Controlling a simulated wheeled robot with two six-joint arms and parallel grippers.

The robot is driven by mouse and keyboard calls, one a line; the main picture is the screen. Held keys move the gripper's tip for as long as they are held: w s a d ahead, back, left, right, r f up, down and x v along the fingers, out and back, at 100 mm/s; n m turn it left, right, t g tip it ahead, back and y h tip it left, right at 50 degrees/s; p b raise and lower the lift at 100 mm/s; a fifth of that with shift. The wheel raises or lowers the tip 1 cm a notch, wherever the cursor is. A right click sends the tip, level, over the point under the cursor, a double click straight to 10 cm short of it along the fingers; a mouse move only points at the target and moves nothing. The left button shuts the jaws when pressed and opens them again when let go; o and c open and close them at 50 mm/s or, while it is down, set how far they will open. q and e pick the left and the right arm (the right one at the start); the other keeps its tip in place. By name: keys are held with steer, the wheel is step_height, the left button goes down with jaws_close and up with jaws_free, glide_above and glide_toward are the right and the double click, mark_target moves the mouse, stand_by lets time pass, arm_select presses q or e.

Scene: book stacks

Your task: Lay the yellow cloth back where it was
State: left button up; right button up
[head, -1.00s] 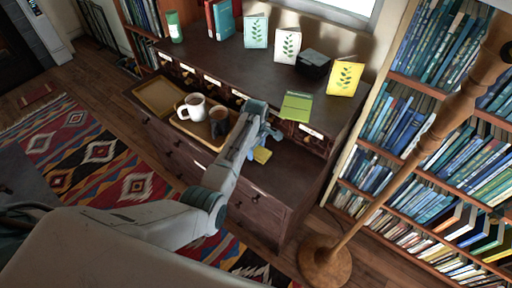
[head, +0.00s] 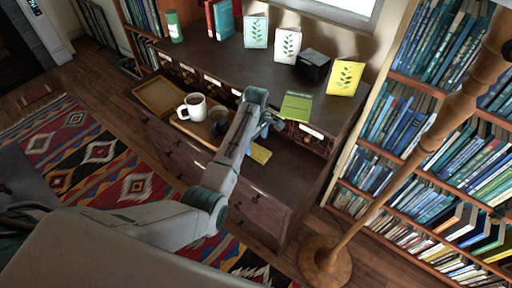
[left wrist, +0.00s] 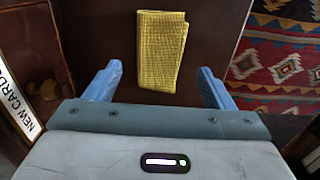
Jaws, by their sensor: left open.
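The yellow cloth (head: 261,153) lies on the brown wooden desk surface, just right of the tray in the head view and partly hidden by my left arm. In the left wrist view the folded, ribbed cloth (left wrist: 161,50) lies flat between and beyond my fingers. My left gripper (left wrist: 158,85) is open and empty, with its two blue fingers apart and the cloth not held. In the head view my left gripper (head: 268,122) is above the desk near the cloth. My right gripper is not in view.
A green booklet (head: 296,107) leans at the desk's back ledge. A wooden pole (head: 392,169) stands to the right. The desk surface right of the cloth is clear.

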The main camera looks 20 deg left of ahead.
mark_target(256, 149)
arm_select(q)
step_height(256, 149, up, 7)
steer(key=shift+r+b, duration=0.2)
steer(key=shift+b, duration=0.15)
steer(key=shift+f, duration=0.1)
